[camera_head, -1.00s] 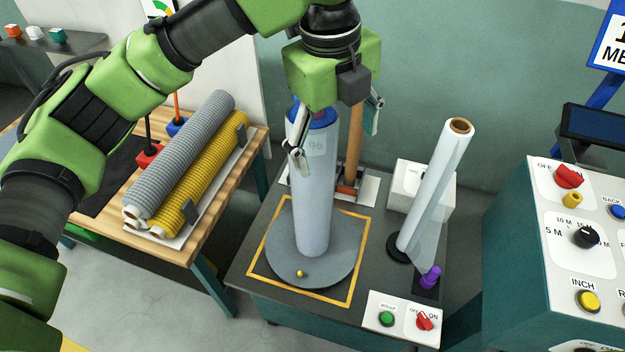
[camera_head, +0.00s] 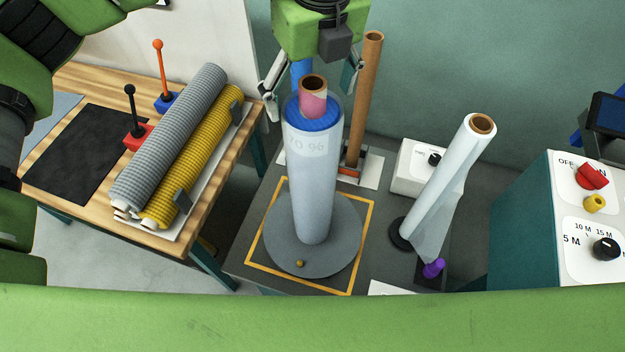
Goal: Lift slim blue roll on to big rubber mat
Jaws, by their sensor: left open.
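The slim blue roll (camera_head: 312,180) stands upright on a round grey turntable (camera_head: 345,235), wrapped in pale film. My left gripper (camera_head: 312,85) is open. Its fingers are spread at either side of the roll's upper end, apart from it in the picture, and I cannot tell the depth between them. The black rubber mat (camera_head: 85,155) lies flat on the wooden bench at left, with its top bare. My right gripper is not in view.
Grey (camera_head: 165,145) and yellow (camera_head: 195,155) netting rolls lie on the bench beside the mat, with two small levers near them. A brown post (camera_head: 365,100) stands behind the turntable. A leaning film roll (camera_head: 445,185) and a control cabinet (camera_head: 535,215) are at right.

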